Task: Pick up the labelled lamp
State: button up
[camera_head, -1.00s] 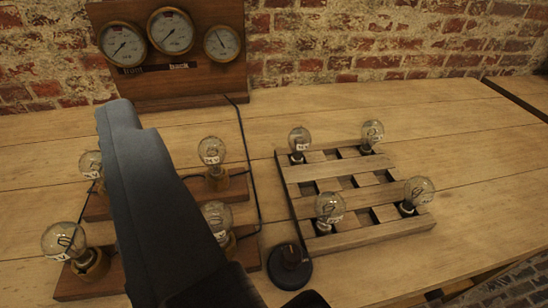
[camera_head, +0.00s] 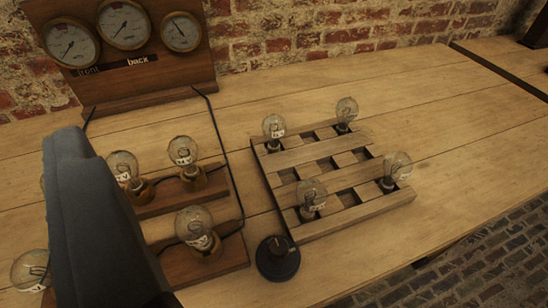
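Several clear glass lamps with small white labels are in view; the label text is too small to read surely. In the slatted wooden rack (camera_head: 375,211) stand a back-left lamp (camera_head: 274,127), a back-right lamp (camera_head: 346,112), a front-left lamp (camera_head: 312,194) and a front-right lamp (camera_head: 397,167). More lamps sit in sockets on wooden boards at left: one at the back (camera_head: 183,152), one beside it (camera_head: 122,167), one in front (camera_head: 195,226) and one at far left (camera_head: 30,270). One dark finger of my gripper shows at left, covering part of the boards. Its other finger is not clearly visible.
A wooden panel with three dials (camera_head: 125,24) stands at the back left against the brick wall. A round black knob (camera_head: 277,257) sits in front of the rack. A dark cable (camera_head: 222,140) runs beside the boards. The table right of the rack is clear; its front edge drops to brick floor.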

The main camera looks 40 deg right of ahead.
jog(key=w+d+m+g+h, duration=0.1)
jog(key=w+d+m+g, duration=0.3)
jog(key=w+d+m, duration=0.25)
jog(key=m+g+y, duration=0.3)
jog(key=m+g, duration=0.7)
jog(key=m, duration=1.1)
send_over(274, 114)
jog(key=s+d, duration=0.2)
jog(key=s, duration=0.1)
notch_tip(274, 114, down, 6)
jog(key=x, duration=1)
jog(key=shift+a+f, duration=0.15)
jog(key=shift+f, duration=0.2)
jog(key=shift+x, duration=2.7)
jog(key=shift+s, duration=0.15)
jog(key=c, duration=1.2)
